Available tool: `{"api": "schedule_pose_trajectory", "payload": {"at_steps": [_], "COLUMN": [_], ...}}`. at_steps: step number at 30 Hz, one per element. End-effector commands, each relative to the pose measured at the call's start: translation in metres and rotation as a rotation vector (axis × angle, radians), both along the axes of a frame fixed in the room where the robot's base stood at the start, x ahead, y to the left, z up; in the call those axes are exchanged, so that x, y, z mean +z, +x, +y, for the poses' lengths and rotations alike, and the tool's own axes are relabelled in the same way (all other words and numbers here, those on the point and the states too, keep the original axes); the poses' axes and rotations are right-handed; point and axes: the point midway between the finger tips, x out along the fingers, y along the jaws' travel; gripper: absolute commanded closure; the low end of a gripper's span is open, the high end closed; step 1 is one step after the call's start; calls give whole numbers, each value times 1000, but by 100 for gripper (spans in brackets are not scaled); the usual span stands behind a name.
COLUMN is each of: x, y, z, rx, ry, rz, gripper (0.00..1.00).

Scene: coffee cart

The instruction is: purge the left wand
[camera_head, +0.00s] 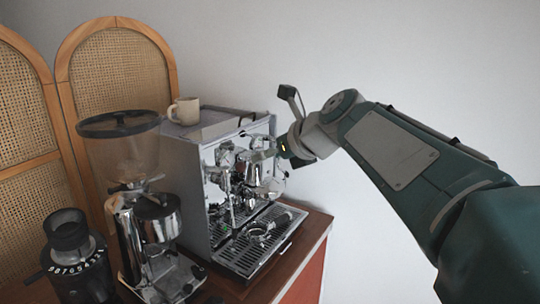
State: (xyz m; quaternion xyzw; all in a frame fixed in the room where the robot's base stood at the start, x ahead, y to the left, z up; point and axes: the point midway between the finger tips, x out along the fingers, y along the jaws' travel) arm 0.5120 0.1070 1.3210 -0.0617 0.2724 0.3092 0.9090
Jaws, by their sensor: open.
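The chrome espresso machine (185,185) stands on the wooden cart top. A thin metal wand (231,208) hangs at the left of its front, above the drip tray (246,256). Chrome fittings crowd around the wand's upper end, and I cannot tell clearly which one is its knob. My gripper (266,154) reaches in from the right, in front of the machine's upper front, to the right of the left wand. It is open. The fingers are small and blend with the chrome behind them, so I cannot tell whether they touch anything.
A portafilter (262,229) lies on the drip tray. A beige mug (184,111) sits on the machine's top. A grinder (146,225) with a clear hopper and a dark smaller grinder (75,255) stand at the left. A cane screen (116,70) and a bare wall are behind.

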Motion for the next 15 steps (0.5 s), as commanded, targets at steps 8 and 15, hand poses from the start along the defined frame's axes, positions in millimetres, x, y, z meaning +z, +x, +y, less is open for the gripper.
{"api": "schedule_pose_trajectory", "payload": {"at_steps": [8,15], "x": [-13,-51], "y": [3,14], "z": [0,0], "rx": [48,296], "ry": [10,119], "rz": [18,-9], "gripper": [28,28]}}
